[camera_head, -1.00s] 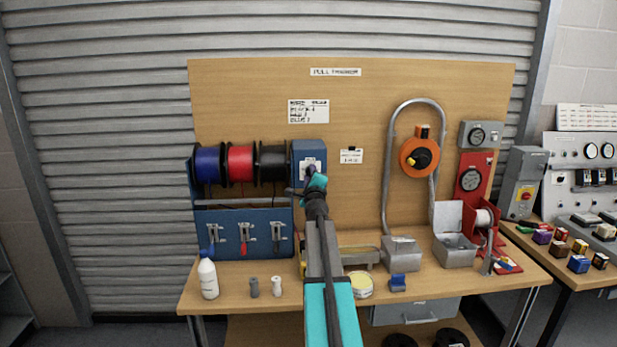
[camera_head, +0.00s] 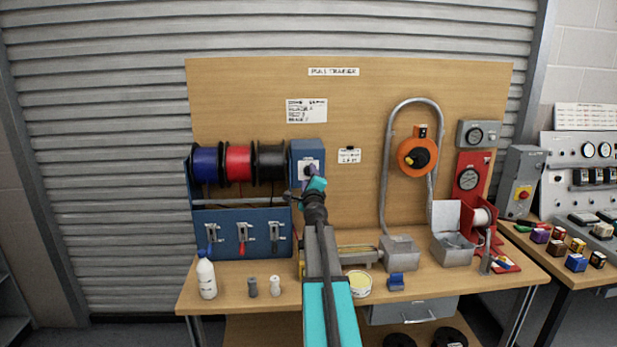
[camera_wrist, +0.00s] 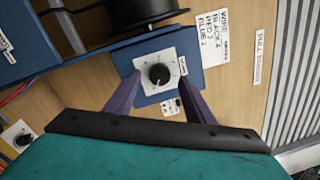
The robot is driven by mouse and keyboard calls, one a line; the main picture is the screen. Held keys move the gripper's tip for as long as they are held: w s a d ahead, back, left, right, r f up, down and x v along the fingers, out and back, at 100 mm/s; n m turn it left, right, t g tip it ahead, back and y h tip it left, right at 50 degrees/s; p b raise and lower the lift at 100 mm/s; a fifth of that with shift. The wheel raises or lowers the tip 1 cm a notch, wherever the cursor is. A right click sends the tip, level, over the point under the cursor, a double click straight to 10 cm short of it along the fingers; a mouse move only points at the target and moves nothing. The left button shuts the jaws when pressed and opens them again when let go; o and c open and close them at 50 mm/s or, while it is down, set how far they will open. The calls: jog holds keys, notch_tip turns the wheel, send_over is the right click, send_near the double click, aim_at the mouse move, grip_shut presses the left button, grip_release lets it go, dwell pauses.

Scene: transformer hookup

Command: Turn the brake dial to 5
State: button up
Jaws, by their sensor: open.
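The brake dial (camera_wrist: 159,74) is a black knob with a white pointer line on a pale square plate (camera_wrist: 182,85), mounted on a blue box. In the wrist view it sits between and beyond my two purple fingers, which are apart and not touching it. My gripper (camera_wrist: 158,98) is open and empty. In the head view my gripper (camera_head: 310,172) is in front of the blue box (camera_head: 307,150), and its fingers partly hide the plate and dial. The numbers around the dial are too small to read.
Blue, red and black spools (camera_head: 238,164) stand just left of the blue box. Below are levers (camera_head: 245,234), a white bottle (camera_head: 206,277) and a yellow-topped tin (camera_head: 359,283).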

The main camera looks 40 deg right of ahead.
jog(key=v, duration=1.1)
dwell(0.3)
dwell(0.6)
